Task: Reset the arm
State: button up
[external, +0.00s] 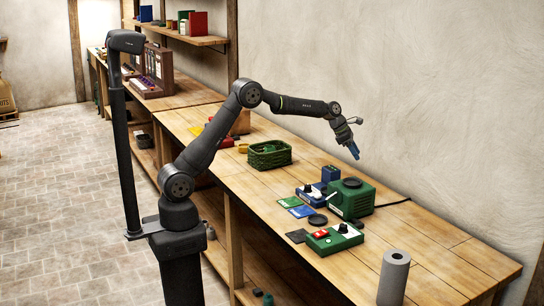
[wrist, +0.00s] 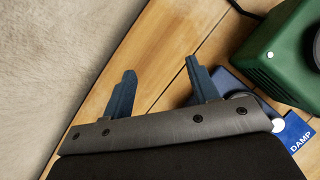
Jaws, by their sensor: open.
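My arm reaches out over the wooden workbench (external: 235,172) from the left. My gripper (external: 355,152) hangs in the air above the bench, near the wall, with its blue fingers pointing down. In the wrist view my gripper (wrist: 158,80) shows two blue fingers spread wide apart with nothing between them. Bare bench planks (wrist: 165,55) lie beyond the fingers. A green machine (external: 359,193) stands on the bench below the gripper, and it also shows at the right of the wrist view (wrist: 272,62).
A blue box (external: 310,194), a green box with a red button (external: 334,239) and flat cards (external: 288,201) lie near the green machine. A green basket (external: 270,154) stands farther back. A grey roll (external: 393,275) stands at the front. A blue "DAMP" label (wrist: 296,132) shows below the machine.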

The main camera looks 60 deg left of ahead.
jog(key=s+d+m+g+h, duration=0.1)
jog(key=s+d+m, duration=0.1)
jog(key=d, duration=1.3)
jog(key=s+d+m+g, duration=0.1)
jog(key=s+d+m, duration=0.2)
jog(key=d, duration=1.3)
jog(key=shift+d+f+h, duration=0.25)
jog(key=shift+d+h, duration=0.05)
jog(key=shift+h, duration=0.1)
jog(key=shift+o, duration=0.3)
